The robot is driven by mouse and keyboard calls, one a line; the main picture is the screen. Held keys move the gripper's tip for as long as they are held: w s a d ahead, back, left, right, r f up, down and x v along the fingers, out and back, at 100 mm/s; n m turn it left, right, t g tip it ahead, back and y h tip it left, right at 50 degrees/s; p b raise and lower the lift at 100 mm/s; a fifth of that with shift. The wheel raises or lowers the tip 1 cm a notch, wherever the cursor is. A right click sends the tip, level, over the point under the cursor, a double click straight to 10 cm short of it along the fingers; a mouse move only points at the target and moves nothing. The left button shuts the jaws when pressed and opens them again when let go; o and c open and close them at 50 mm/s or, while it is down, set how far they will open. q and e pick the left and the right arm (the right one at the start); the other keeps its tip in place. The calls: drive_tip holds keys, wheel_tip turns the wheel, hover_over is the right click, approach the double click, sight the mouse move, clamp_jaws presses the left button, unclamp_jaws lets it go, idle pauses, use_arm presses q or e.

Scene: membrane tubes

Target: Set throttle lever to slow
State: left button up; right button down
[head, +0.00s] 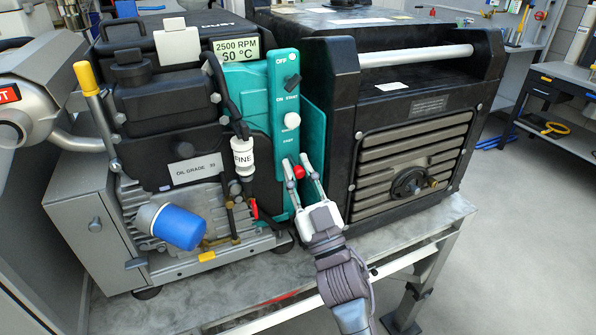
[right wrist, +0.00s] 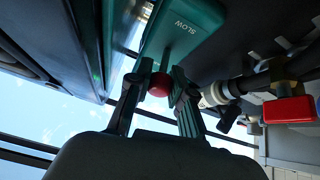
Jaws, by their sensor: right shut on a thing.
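The throttle lever's red knob (head: 299,172) is at the lower part of the teal control panel (head: 286,75), below the FAST label. My right gripper (head: 295,159) reaches up to the panel with its two fingers on either side of the knob. In the right wrist view, the red knob (right wrist: 159,84) is between the fingers (right wrist: 162,68), and the SLOW label (right wrist: 180,26) shows on the panel beyond them. The lever's stem is mostly hidden. My left gripper is out of view.
A black generator housing (head: 343,150) stands close on the right of the panel. On the left is the engine with a blue filter (head: 179,226), a white-labelled tube (head: 243,157) and a yellow handle (head: 88,80). The grey bench top (head: 170,305) is bare in front.

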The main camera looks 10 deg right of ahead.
drive_tip(key=c, duration=1)
unclamp_jaws()
drive_tip(key=v, duration=1.2)
drive_tip(key=shift+f, duration=0.15)
